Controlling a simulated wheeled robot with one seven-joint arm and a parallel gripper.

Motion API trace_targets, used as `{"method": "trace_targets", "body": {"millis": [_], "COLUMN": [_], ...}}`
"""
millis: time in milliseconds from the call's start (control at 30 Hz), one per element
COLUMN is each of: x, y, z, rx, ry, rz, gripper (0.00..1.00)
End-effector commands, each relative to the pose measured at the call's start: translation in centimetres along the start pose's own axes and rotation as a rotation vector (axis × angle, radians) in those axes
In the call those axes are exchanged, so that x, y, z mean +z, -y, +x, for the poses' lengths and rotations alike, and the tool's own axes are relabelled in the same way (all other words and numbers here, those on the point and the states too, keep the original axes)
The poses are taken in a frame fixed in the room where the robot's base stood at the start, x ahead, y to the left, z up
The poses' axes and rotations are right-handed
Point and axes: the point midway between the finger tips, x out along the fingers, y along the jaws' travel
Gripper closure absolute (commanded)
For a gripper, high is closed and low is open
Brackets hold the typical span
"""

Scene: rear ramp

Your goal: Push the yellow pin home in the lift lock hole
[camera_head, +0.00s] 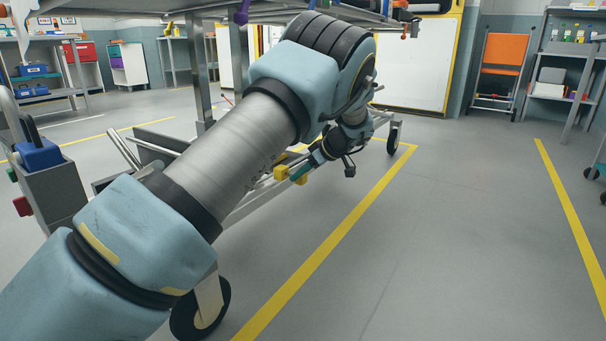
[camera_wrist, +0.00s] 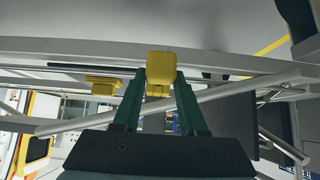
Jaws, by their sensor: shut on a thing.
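My gripper (camera_wrist: 163,78) has its two green fingers closed on the sides of a yellow block-like head, which I take for the yellow pin (camera_wrist: 160,64). In the head view my gripper (camera_head: 298,171) is small and reaches to the side rail of the lift frame, with yellow parts (camera_head: 281,173) at its tips. The pin's shank and the lock hole are hidden, so I cannot tell how deep the pin sits. A second yellow block (camera_wrist: 102,85) is on the frame to the left in the wrist view, apart from the fingers.
The lift's metal rail (camera_head: 250,203) runs beside my arm, with a caster wheel (camera_head: 393,138) at its far end. A diagonal bar (camera_wrist: 225,92) passes close behind the fingers in the wrist view. The floor right of the yellow line (camera_head: 345,225) is clear.

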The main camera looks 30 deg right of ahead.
Motion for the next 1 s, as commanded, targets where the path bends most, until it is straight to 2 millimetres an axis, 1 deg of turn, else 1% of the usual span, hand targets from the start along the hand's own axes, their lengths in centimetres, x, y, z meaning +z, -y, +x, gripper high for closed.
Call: {"method": "trace_targets", "body": {"millis": [1000], "x": [-1.8], "y": [0.0], "z": [1.7], "rx": [0.0], "ry": [0.0], "rz": [0.0], "gripper": [1.0]}}
